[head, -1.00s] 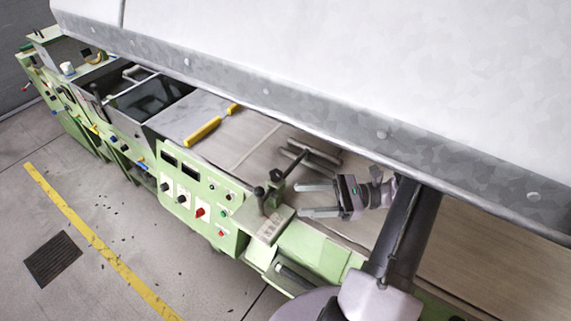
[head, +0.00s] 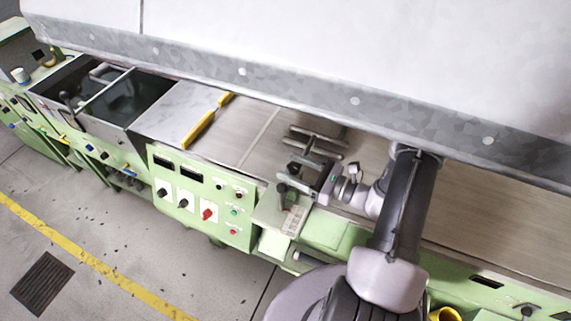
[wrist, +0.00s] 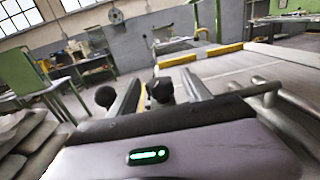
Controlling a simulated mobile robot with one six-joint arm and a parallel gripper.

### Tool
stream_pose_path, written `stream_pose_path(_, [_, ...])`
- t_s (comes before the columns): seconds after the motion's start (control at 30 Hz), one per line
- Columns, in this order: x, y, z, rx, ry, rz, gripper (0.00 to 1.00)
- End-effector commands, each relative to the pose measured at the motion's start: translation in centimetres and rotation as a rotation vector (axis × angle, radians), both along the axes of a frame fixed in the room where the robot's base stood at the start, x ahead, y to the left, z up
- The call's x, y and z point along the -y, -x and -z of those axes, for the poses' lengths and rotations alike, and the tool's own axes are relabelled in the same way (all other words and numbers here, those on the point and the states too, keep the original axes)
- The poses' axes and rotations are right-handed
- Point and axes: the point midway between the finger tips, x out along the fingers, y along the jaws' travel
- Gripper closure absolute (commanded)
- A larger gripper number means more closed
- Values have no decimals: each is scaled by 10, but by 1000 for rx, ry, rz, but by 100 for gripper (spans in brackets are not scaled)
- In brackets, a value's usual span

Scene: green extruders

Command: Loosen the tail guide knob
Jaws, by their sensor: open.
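The guide assembly (head: 316,140) with parallel metal bars lies across the machine bed in the head view. A black knob (head: 294,168) stands beside it, and a second black knob on a post (head: 281,188) is nearer the green front. My gripper (head: 303,176) reaches left to these knobs with its jaws open. In the wrist view, one black knob (wrist: 160,91) shows between the fingers of my gripper (wrist: 163,84), with room on both sides. The other round black knob (wrist: 105,96) is outside the left finger. I cannot tell whether any finger touches a knob.
A large grey metal hood (head: 300,85) hangs over the bed's far side, close to my arm. A green control panel (head: 203,196) is at the front. The floor in front is clear.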

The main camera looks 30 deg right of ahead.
Motion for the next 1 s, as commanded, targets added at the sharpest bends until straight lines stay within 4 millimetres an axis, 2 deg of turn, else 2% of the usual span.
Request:
stream_pose_path(0.2, [-13, -20, 0, 1, -1, 0, 44])
stream_pose_path(0.47, [-14, -22, 0, 1, -1, 1, 44])
stream_pose_path(0.57, [-14, -21, 0, 1, -1, 1, 59])
stream_pose_path(0.77, [-14, -21, 0, 1, -1, 1, 99])
stream_pose_path(0.87, [-14, -22, 0, 3, 1, -8, 100])
stream_pose_path(1.0, [-16, -20, 4, 8, 5, -169, 100])
